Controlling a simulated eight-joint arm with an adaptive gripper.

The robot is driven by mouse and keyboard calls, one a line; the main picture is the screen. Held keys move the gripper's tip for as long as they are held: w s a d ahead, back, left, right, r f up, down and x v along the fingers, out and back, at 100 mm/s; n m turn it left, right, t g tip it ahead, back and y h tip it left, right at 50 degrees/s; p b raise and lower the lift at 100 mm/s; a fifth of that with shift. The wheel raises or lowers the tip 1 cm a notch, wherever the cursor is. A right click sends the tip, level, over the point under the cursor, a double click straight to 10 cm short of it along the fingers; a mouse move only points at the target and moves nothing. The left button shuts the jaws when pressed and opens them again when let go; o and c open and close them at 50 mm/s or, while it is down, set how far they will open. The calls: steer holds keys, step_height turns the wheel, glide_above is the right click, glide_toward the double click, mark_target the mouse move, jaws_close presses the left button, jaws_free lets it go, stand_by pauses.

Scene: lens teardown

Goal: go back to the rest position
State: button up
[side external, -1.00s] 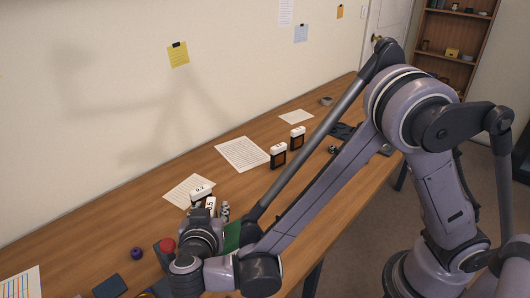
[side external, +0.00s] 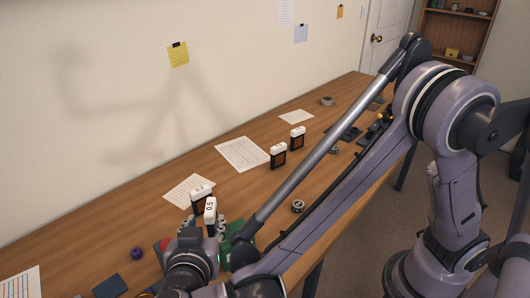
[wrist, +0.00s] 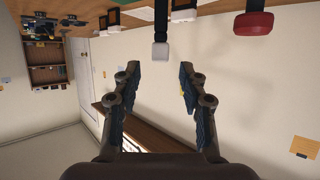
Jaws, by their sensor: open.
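My gripper (wrist: 159,70) shows in the wrist view with its two dark fingers spread apart and nothing between them. A white block marked 0.5 (side external: 210,208) stands just behind my wrist. Another white-topped block (side external: 200,192) is partly hidden behind it. A green piece (side external: 239,234) is partly covered by my arm.
Two white-topped dark blocks (side external: 278,155) (side external: 297,138) stand mid-table. A small round part (side external: 298,206) lies near my forearm. A purple ball (side external: 137,253) and a dark blue pad (side external: 110,286) lie at the left. The wall (side external: 100,100) runs along the table's back.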

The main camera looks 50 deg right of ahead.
mark_target(215, 199)
steer(key=shift+g, duration=0.7)
steer(key=d, duration=0.1)
steer(key=w+d+r, duration=0.1)
steer(key=d, duration=0.1)
steer(key=w+d+r, duration=0.1)
steer(key=d, duration=0.1)
steer(key=shift+w+r, duration=0.15)
steer(key=s+d+n+y, duration=0.4)
steer(key=d, duration=0.5)
steer(key=s+d+n+g+y, duration=0.1)
steer(key=s+d+n+y, duration=0.4)
steer(key=d, duration=0.5)
steer(key=shift+s+f+y, duration=0.3)
steer(key=shift+f, duration=0.1)
